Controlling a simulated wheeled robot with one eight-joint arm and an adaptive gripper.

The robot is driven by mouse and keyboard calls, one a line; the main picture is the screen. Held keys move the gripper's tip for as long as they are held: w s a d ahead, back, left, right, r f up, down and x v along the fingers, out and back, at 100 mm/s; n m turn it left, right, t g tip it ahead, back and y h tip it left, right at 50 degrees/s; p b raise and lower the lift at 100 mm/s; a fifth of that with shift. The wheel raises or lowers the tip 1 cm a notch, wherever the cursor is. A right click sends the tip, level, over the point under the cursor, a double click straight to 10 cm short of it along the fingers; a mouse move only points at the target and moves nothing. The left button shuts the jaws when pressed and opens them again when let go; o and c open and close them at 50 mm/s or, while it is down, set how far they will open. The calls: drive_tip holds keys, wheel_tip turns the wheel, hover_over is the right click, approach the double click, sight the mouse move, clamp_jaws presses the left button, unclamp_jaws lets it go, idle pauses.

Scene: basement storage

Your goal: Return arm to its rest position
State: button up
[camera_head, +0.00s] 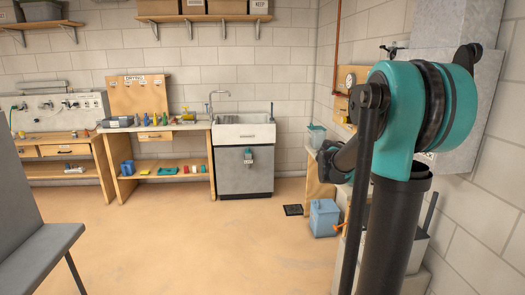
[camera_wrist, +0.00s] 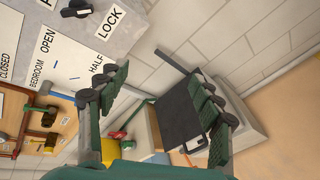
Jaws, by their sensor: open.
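My gripper (camera_wrist: 160,80) shows in the wrist view with its two dark green ridged fingers spread wide apart. Nothing is held between them; wall and a dark flat panel (camera_wrist: 182,118) show beyond the gap. In the head view my arm (camera_head: 420,110), with its teal joint and black links, stands raised on the right side. A dark part of my arm reaches left from behind the front link, close to the right wall. The gripper's fingers cannot be made out clearly in the head view.
A grey labelled panel (camera_wrist: 92,32) is near the left finger in the wrist view. In the head view, a blue bin (camera_head: 324,217) stands on the floor left of my arm. A sink cabinet (camera_head: 243,170) and workbench (camera_head: 160,127) line the back wall. The middle floor is clear.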

drive_tip(key=s+a+f+m+t+y, duration=0.1)
drive_tip(key=s+a+f+m+y, duration=0.2)
drive_tip(key=s+a+f+y, duration=0.4)
drive_tip(key=s+a+f+m+t+y, duration=0.1)
drive_tip(key=s+a+f+m+y, duration=0.3)
drive_tip(key=s+a+f, duration=1.1)
drive_tip(key=a+f+y, duration=0.2)
drive_tip(key=a, duration=0.3)
drive_tip(key=shift+a+f+m+y, duration=0.2)
drive_tip(key=shift+m+y, duration=0.1)
drive_tip(key=shift+y, duration=0.1)
drive_tip(key=shift+r, duration=0.1)
idle(0.9)
